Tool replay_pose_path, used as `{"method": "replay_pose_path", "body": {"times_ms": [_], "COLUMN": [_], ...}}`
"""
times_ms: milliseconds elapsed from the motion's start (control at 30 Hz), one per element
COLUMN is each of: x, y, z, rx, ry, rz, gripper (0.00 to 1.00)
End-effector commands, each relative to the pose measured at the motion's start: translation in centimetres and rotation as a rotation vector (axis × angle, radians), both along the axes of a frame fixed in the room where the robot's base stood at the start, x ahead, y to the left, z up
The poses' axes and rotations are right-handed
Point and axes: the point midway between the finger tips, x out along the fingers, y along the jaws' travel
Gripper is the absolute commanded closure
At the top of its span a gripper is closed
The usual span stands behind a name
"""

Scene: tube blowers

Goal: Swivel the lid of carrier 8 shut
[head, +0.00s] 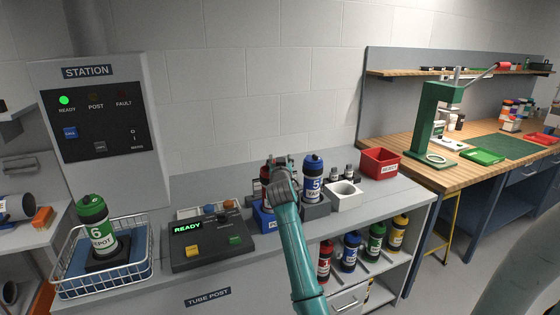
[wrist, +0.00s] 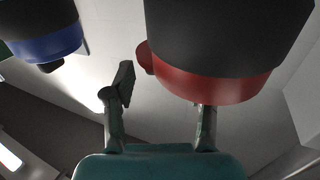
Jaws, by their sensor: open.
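A red carrier with a dark end (head: 265,172) stands at the middle of the counter, mostly hidden behind my gripper (head: 279,178). No number on it can be read, so I cannot confirm it is carrier 8. In the wrist view its red band (wrist: 215,85) and dark part fill the upper right, with a small red tab sticking out on its left side. My gripper (wrist: 160,105) is open there, its fingers apart and empty. The right finger is close to the red band; I cannot tell whether they touch. The lid's position is unclear.
Blue carrier 5 (head: 313,182) stands right of my gripper, in a grey holder. A white cup-like block (head: 344,195) and a red bin (head: 380,162) are farther right. A console reading READY (head: 210,240) and green carrier 6 (head: 95,228) in a wire basket are left.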

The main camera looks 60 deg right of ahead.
Motion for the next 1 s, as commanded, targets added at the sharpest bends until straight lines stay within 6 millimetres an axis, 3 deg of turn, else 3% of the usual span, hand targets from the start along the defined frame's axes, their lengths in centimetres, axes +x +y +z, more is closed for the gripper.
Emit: {"method": "replay_pose_path", "body": {"times_ms": [367, 600, 1000], "x": [0.35, 0.35, 0.38], "y": [-0.46, -0.45, -0.16], "z": [-0.04, -0.05, -0.01], "rx": [0.0, 0.0, -0.001], "ry": [0.001, 0.001, 0.002], "rz": [0.0, 0.0, -0.036], "gripper": [0.44, 1.0, 1.0]}}
